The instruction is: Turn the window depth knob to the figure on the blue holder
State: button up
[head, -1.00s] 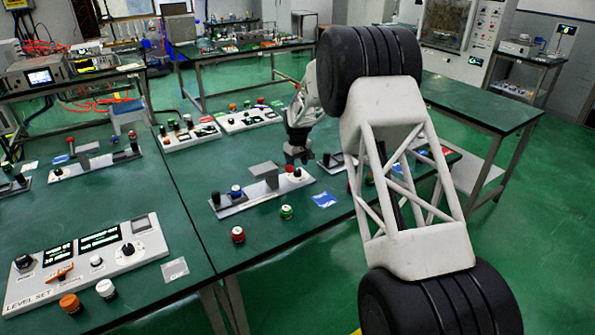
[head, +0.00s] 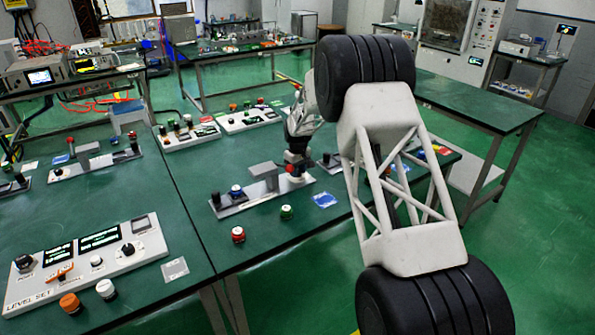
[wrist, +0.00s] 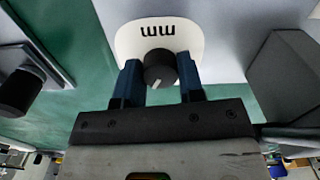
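The black round knob (wrist: 160,68) with a white pointer line sits on a white plate (wrist: 125,43) marked "mm", seen upside down in the wrist view. The pointer slants toward the bottom of the picture. My gripper (wrist: 160,82) has one blue finger on each side of the knob, very close to it; I cannot tell whether they touch it. In the head view my gripper (head: 296,168) is low over the right end of a grey panel (head: 250,200), hiding the knob there. A blue holder (head: 325,200) lies on the table right of that panel; its figure is too small to read.
A grey upright block (wrist: 285,75) stands right of my gripper in the wrist view, and another black knob (wrist: 20,90) is at left. On the table, a red button (head: 238,234) and a green button (head: 286,212) stand in front of the panel.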

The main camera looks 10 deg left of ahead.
jog(key=shift+c, duration=0.3)
jog(key=shift+m, duration=2.3)
jog(key=o, duration=0.9)
jog(key=shift+r, duration=0.15)
jog(key=shift+r, duration=3.8)
